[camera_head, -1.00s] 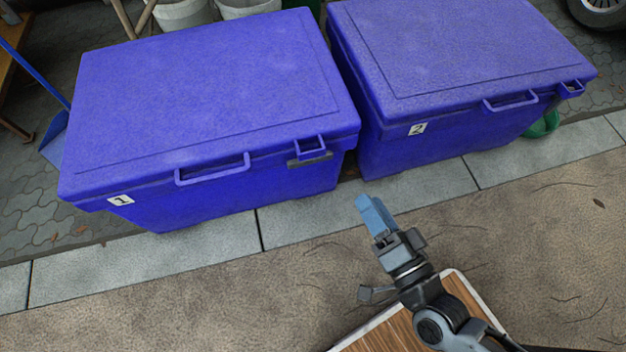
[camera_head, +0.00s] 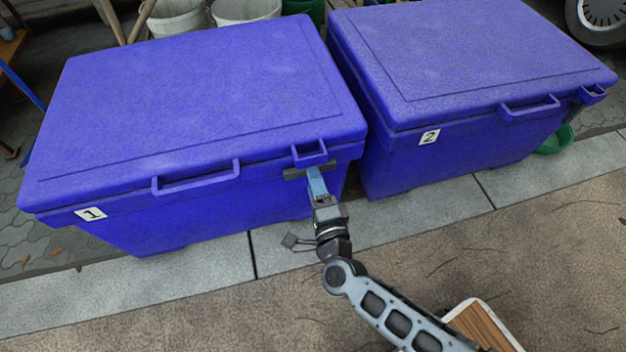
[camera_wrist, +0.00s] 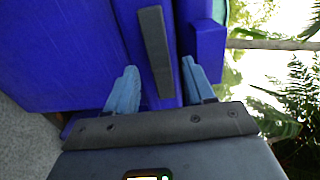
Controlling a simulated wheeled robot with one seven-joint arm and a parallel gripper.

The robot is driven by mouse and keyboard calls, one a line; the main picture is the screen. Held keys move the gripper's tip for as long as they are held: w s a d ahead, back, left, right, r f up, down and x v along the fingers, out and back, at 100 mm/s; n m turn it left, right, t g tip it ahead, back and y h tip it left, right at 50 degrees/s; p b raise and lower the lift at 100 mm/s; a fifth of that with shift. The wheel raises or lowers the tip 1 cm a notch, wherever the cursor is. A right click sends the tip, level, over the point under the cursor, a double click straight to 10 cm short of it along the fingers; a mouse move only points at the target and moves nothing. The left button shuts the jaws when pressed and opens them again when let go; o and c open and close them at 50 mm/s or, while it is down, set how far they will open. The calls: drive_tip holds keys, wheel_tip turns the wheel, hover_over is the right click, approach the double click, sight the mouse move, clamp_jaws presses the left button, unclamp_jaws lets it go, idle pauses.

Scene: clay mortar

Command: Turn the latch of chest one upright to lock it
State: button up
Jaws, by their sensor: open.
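Chest one (camera_head: 190,100) is a blue box with a closed lid and a "1" label at its front left. Its latch (camera_head: 291,174) is a dark grey bar lying sideways on the front, just below the small lid loop (camera_head: 309,153). In the wrist view the latch (camera_wrist: 155,50) runs between my two blue fingers, with a gap on each side. My gripper (camera_head: 315,173) is open at the chest's front and hides part of the latch; it also shows in the wrist view (camera_wrist: 158,68). I cannot tell whether the fingertips touch the chest face.
Chest two (camera_head: 470,60), also blue and closed, stands close on the right with a narrow gap between. A larger handle (camera_head: 197,178) juts from chest one's lid, left of the latch. Paving and bare ground in front are clear.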

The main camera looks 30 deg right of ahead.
drive_tip(key=shift+x, duration=1.05)
clamp_jaws()
